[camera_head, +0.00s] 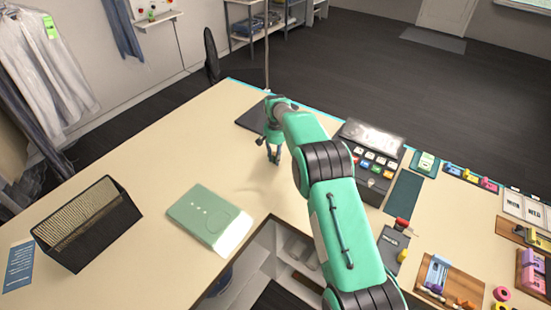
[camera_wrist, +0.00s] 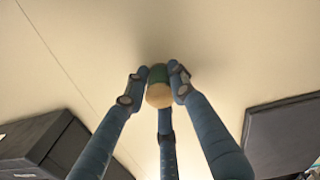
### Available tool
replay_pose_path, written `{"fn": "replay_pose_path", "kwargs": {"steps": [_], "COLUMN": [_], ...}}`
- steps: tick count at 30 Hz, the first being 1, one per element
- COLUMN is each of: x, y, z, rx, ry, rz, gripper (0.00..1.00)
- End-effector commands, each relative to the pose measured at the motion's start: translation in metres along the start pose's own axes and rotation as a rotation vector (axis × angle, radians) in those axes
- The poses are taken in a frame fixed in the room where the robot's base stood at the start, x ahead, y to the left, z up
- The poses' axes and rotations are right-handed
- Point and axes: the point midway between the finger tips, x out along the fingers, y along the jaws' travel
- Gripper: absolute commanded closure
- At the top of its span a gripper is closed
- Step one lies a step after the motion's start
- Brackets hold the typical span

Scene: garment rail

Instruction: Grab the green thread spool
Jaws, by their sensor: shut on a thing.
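The green thread spool (camera_wrist: 158,74) shows in the wrist view, with a green side and a pale tan round end facing the camera. My gripper (camera_wrist: 159,84) has its blue fingers closed around it, with fingertips against its left and right sides and a third finger below it in the picture. In the head view my gripper (camera_head: 273,155) points down over the pale table, left of the cash register. I cannot make out the spool there. Whether the spool touches the table is not clear.
The cash register (camera_head: 368,155) stands right of my gripper. A dark flat pad (camera_head: 250,118) lies just behind it. Several small items line the right side. The table between is clear.

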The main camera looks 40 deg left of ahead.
Motion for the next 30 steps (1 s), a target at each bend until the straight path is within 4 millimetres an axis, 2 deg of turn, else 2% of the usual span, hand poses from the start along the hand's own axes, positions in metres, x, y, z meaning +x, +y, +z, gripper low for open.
{"fn": "replay_pose_path", "kwargs": {"steps": [8,15,22,30], "x": [-0.012,-0.037,-0.038,-0.040], "y": [0.000,0.000,0.004,0.014], "z": [-0.001,-0.001,0.013,0.040], "rx": [0.000,0.000,0.000,0.000], "ry": [0.001,0.003,0.000,-0.001], "rz": [0.000,-0.001,0.000,0.000], "gripper": [0.93,0.93,0.93,0.93]}}
